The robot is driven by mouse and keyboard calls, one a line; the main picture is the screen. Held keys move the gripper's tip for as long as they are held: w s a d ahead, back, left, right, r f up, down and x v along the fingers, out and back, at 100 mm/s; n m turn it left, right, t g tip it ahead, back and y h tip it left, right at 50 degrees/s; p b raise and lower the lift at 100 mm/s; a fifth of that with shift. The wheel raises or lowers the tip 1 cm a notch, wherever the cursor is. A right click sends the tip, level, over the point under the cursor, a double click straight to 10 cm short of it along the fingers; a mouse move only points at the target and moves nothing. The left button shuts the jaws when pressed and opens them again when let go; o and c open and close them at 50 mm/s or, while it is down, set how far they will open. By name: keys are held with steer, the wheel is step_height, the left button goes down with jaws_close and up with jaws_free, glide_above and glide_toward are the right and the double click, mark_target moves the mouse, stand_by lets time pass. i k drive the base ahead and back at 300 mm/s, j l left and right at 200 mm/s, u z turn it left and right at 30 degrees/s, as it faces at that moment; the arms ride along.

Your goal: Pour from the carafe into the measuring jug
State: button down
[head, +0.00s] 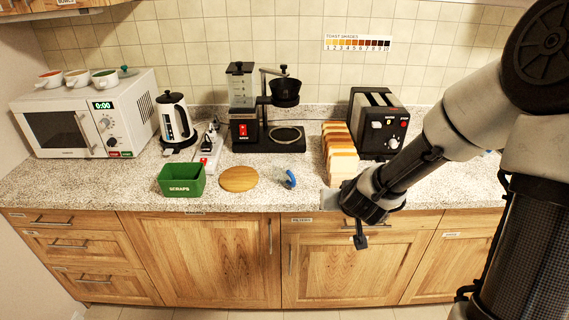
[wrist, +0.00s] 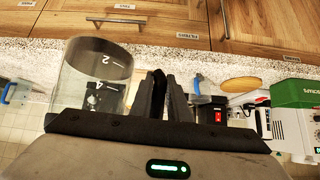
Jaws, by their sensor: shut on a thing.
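My gripper (wrist: 163,95) is shut on what looks like the dark handle of the glass carafe. The carafe (wrist: 95,75) shows at the left of the wrist view, clear, with white 2 and 4 marks; I see no clear liquid level. In the head view my gripper (head: 345,205) is over the counter's front edge, and the carafe is hard to make out. A blue handle (wrist: 12,92) at the wrist view's left edge appears to belong to the clear measuring jug. My arm hides most of that area in the head view, where a bit of blue (head: 489,152) shows.
The coffee maker (head: 268,137) has a bare hotplate. Bread slices (head: 341,160) and a toaster (head: 379,125) stand behind my gripper. A small blue object (head: 289,179), round board (head: 239,179) and green scraps bin (head: 181,181) lie left. Kettle (head: 174,117) and microwave (head: 85,115) stand farther left.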

mark_target(283, 166)
steer(key=i+j+z, duration=0.1)
steer(key=z, duration=0.25)
steer(key=j+z, duration=0.65)
steer(key=i+l, duration=0.05)
steer(key=l, duration=0.05)
